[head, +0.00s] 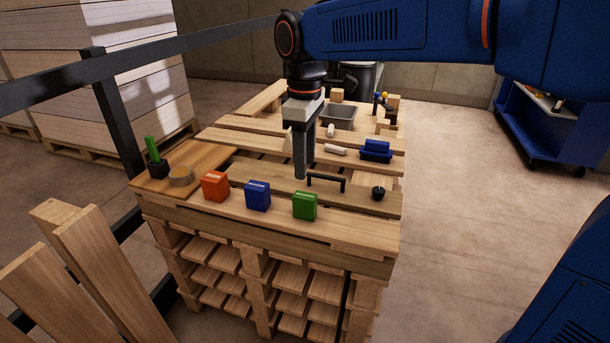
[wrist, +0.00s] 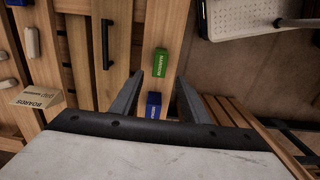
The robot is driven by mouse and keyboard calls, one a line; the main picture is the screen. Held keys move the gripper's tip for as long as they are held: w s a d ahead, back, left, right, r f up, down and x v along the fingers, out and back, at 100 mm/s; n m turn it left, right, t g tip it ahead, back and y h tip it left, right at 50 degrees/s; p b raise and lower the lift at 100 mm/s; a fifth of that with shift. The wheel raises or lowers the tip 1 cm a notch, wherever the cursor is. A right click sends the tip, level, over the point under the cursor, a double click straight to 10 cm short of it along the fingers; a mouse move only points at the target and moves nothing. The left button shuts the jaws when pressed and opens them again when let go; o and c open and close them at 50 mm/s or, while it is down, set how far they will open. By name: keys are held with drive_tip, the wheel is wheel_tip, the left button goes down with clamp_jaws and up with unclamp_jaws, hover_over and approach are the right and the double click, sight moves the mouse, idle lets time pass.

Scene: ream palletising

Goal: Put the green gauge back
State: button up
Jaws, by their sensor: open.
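A green block (head: 305,206) stands on the near board of the pallet stack, at the right end of a row with a blue block (head: 257,196) and a red block (head: 215,186). In the wrist view the green block (wrist: 160,61), marked NARROW, lies just beyond the fingertips, and the blue block (wrist: 153,104) shows between the fingers. My gripper (head: 303,174) points down above the boards, behind the row; it also shows in the wrist view (wrist: 162,80), open and empty. The red block does not show in the wrist view.
A black handle (head: 327,181) and a black knob (head: 378,192) stand on the boards behind the green block. White pieces, a blue item (head: 376,150) and a grey bin (head: 338,117) lie farther back.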

drive_tip(key=shift+r, duration=0.75)
drive_tip(key=shift+d, duration=0.1)
drive_tip(key=s+d+f+m+t, duration=0.1)
drive_tip(key=s+d+f+m, duration=0.3)
drive_tip(key=s+d, duration=0.3)
drive_tip(key=s+d+f+m+t, duration=0.2)
drive_tip(key=s+d+f+m, duration=0.2)
drive_tip(key=d, duration=0.7)
drive_tip(key=s+d+f+m+t, duration=0.1)
drive_tip(key=s+d+f+m, duration=0.4)
drive_tip(key=s+d, duration=0.3)
drive_tip(key=shift+s+d+m+t, duration=0.4)
drive_tip(key=shift+s+m, duration=0.1)
drive_tip(key=shift+s, duration=0.35)
